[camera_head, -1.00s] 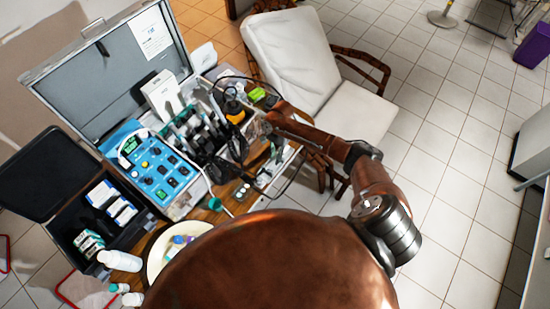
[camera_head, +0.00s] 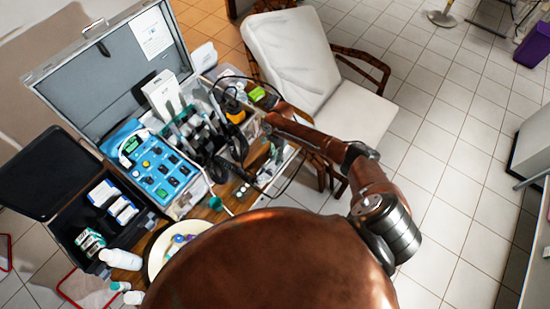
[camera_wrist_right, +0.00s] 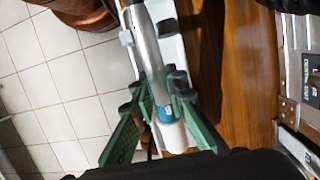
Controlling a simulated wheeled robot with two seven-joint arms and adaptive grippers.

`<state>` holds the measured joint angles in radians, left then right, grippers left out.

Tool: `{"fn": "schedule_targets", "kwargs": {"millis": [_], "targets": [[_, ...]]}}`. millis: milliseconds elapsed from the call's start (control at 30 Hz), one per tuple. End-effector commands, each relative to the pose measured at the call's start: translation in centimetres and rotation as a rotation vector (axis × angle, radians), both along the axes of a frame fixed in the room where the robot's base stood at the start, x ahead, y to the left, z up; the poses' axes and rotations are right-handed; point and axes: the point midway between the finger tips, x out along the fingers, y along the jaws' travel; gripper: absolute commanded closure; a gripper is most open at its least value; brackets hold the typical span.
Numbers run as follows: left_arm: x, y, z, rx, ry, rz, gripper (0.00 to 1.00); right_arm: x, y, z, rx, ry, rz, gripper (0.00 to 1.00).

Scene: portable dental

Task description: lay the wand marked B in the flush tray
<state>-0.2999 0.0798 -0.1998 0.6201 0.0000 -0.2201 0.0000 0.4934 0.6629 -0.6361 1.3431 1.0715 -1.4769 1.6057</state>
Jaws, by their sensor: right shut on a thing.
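In the right wrist view, my right gripper (camera_wrist_right: 163,88), with green fingers, is shut around a slim wand. My left gripper is not in view.
The blue control unit (camera_head: 155,168) sits in the open grey case (camera_head: 105,75), beside black holders and cables. A black case (camera_head: 50,175), white bottle (camera_head: 120,259) and round dish (camera_head: 158,262) are at lower left. A cream chair (camera_head: 345,115) stands behind my arm.

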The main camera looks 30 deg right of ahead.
Motion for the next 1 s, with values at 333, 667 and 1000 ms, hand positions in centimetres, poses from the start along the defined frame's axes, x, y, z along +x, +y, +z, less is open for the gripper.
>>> {"fn": "schedule_targets", "kwargs": {"millis": [333, 667, 1000], "targets": [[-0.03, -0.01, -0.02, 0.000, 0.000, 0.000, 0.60, 0.01, 0.05, -0.83, 0.001, -0.001, 0.001, 1.00], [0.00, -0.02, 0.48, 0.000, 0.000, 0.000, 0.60, 0.00, 0.07, -0.79, 0.002, 0.001, 0.000, 1.00], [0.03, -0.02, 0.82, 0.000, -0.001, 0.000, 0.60, -0.02, -0.01, -1.02, 0.000, 0.000, 0.001, 1.00]]}}
